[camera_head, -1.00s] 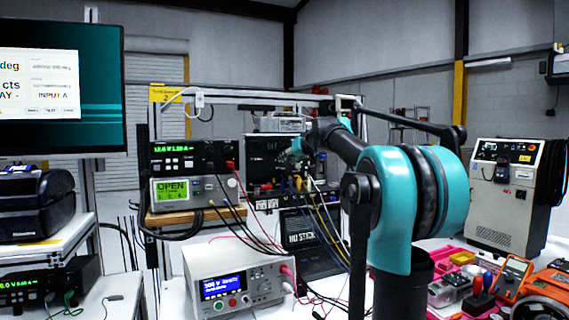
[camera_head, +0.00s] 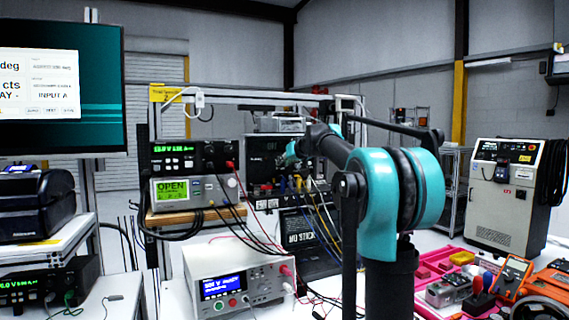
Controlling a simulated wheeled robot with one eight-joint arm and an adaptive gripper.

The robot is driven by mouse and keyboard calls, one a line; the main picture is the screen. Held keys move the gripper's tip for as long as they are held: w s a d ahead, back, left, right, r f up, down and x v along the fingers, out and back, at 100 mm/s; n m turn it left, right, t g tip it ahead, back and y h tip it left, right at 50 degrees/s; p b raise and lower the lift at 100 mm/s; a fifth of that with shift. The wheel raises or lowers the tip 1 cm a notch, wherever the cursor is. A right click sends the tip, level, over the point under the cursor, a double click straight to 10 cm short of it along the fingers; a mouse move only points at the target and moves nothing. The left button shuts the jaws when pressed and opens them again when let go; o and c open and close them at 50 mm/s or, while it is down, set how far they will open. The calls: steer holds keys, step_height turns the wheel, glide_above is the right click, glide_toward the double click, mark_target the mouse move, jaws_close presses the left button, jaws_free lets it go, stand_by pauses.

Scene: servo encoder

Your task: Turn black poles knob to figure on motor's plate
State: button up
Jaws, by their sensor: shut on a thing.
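My arm reaches from the right to the front of a black instrument box (camera_head: 262,150) on the back bench. My gripper (camera_head: 289,157) is small and partly hidden at the far end of the arm, at the box's front panel. It is shut on what appears to be the black poles knob, which is too small and too covered to make out. The knob's markings cannot be read. A grey motor-like unit (camera_head: 447,291) lies in the red tray at the right; no figure on a plate is legible.
Stacked meters (camera_head: 188,172) stand left of the black box. A white tester (camera_head: 238,277) with a blue display stands in front, its leads crossing before a laptop (camera_head: 305,236). A red tray (camera_head: 432,264) and an orange multimeter (camera_head: 515,271) are at the right.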

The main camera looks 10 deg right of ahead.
steer(key=shift+d, duration=0.1)
jaws_close()
steer(key=shift+w+d+f+m+y, duration=0.15)
steer(key=shift+m+y, duration=0.75)
steer(key=shift+m, duration=0.45)
steer(key=shift+s+d+m+y, duration=0.1)
steer(key=shift+m+y, duration=0.8)
steer(key=shift+m, duration=0.45)
steer(key=o, duration=0.9)
jaws_free()
steer(key=shift+o, duration=0.2)
steer(key=v, duration=1.2)
